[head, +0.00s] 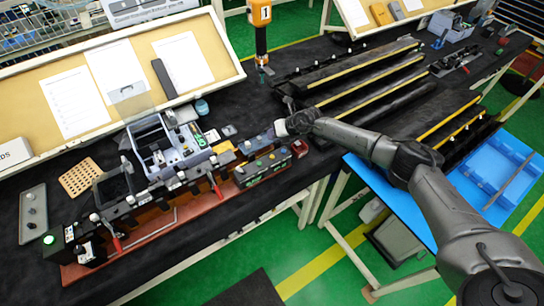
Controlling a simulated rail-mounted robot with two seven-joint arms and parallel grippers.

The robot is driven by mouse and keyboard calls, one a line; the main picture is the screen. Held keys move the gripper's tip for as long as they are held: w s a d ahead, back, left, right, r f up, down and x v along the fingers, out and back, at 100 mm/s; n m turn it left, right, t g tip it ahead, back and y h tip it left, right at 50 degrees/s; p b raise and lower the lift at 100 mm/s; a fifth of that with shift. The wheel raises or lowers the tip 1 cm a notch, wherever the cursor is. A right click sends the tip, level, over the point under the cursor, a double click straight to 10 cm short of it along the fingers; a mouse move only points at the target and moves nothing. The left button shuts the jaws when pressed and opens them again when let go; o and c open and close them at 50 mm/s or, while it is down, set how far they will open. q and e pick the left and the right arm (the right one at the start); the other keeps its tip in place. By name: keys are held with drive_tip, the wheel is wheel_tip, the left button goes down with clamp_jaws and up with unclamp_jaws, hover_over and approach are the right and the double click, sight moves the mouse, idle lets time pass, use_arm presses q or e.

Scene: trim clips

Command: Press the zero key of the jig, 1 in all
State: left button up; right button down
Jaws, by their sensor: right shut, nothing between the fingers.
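The jig (170,222) is a long fixture with a red-brown base and several red-handled clamps, lying along the front of the dark bench. At its right end sits a grey-green box (262,166) with small knobs or keys on top. Which one is the zero key is too small to tell. My right arm comes in from the right. My right gripper (279,128) is shut and empty, just behind and above the right end of the jig, apart from the box as far as I can see. My left gripper is not in view.
A grey parts tray (160,145) stands behind the jig. A perforated tan block (81,178) and a grey plate (33,212) lie at left. Long dark trim racks (350,75) fill the back right. A blue tray (495,172) stands at right.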

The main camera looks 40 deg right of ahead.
drive_tip(key=shift+f, duration=0.1)
drive_tip(key=b, duration=0.7)
hover_over(273, 155)
wheel_tip(273, 155, down, 7)
drive_tip(key=shift+r, duration=0.2)
drive_tip(key=shift+s+f+b, duration=0.1)
drive_tip(key=shift+f+b, duration=0.4)
drive_tip(key=shift+f, duration=0.45)
idle(0.7)
drive_tip(key=shift+f, duration=0.1)
drive_tip(key=shift+f, duration=0.3)
